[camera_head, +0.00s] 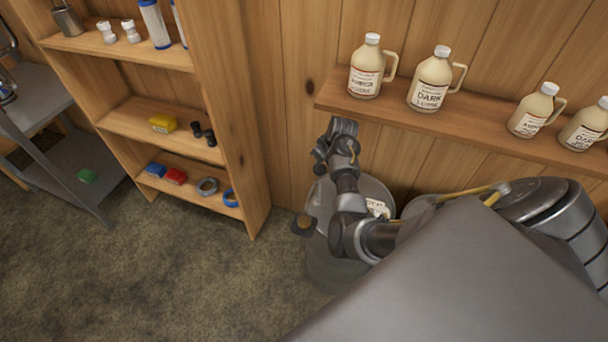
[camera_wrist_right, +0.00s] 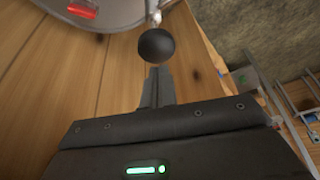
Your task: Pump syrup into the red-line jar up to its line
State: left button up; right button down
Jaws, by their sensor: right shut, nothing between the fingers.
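A black ball knob (camera_wrist_right: 157,45) on a pale metal stem stands just beyond my right fingertips (camera_wrist_right: 158,75) in the right wrist view. The fingers are shut and empty, pointing at the knob; I cannot tell whether they touch it. In the head view my right gripper (camera_head: 343,130) is above a grey drum (camera_head: 335,272), near the wooden wall. A small dark ball (camera_head: 320,169) shows beside it, perhaps the same knob. A small amber-brown thing (camera_head: 304,221) sits at the drum's left side, too small to identify. I cannot make out the red-line jar. My left gripper is not in view.
A wall shelf (camera_head: 470,118) holds several syrup jugs, including a dark one (camera_head: 430,82), above and right of my arm. A wooden rack (camera_head: 240,165) with small items stands left. A grey metal table (camera_head: 75,165) is at far left. The floor (camera_head: 190,270) between is clear.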

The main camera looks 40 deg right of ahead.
jog(key=shift+r, duration=2.65)
